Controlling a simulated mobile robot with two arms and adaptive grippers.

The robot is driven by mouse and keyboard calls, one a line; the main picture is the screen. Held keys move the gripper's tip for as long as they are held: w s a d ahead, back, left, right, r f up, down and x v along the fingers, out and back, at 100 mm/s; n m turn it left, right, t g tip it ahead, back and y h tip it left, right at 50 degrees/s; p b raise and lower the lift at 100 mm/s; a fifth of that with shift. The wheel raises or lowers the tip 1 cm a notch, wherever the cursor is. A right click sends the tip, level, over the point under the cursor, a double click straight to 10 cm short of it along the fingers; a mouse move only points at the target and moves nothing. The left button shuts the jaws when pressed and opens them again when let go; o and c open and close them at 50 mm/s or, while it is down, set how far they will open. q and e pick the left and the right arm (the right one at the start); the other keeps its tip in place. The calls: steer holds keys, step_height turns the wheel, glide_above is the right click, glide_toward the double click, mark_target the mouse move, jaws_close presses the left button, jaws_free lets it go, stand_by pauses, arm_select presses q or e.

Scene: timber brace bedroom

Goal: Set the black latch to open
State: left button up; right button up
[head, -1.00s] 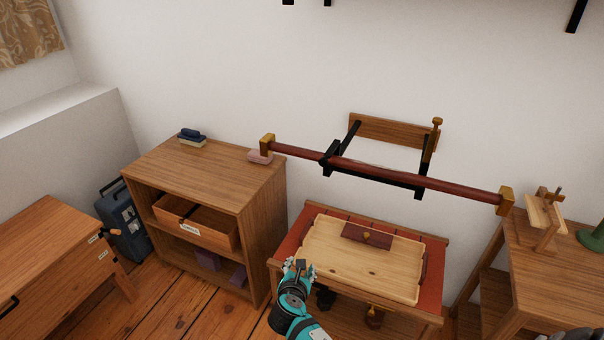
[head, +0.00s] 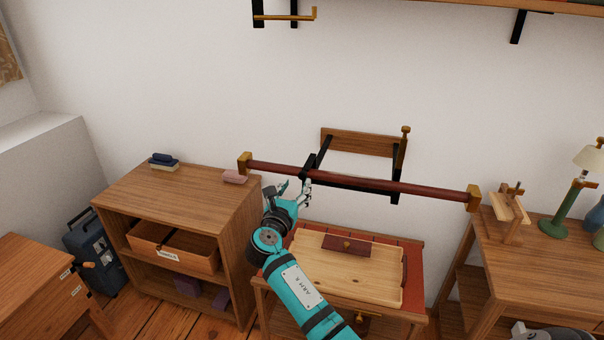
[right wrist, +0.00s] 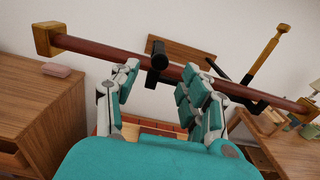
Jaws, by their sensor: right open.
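The black latch (head: 308,172) sits on the dark red bar (head: 400,188) near its left part, by the left arm of the black wall bracket (head: 396,185). In the right wrist view the latch (right wrist: 157,62) stands across the bar just beyond my fingers, its knob end up. My right gripper (head: 295,188) is open, just below and left of the latch in the head view. In the right wrist view its fingers (right wrist: 156,82) are spread on either side of the latch's lower end, with nothing held; contact cannot be told. My left gripper is not in view.
A wooden tray (head: 330,272) with a dark red block lies on the small table below the bar. A wooden cabinet (head: 185,195) stands left, with a pink block (head: 235,177) on top. A table with a green lamp (head: 562,215) stands right.

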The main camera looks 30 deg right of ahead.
mark_target(302, 177)
steer(key=x, duration=0.7)
jaws_close()
steer(key=shift+f, duration=0.1)
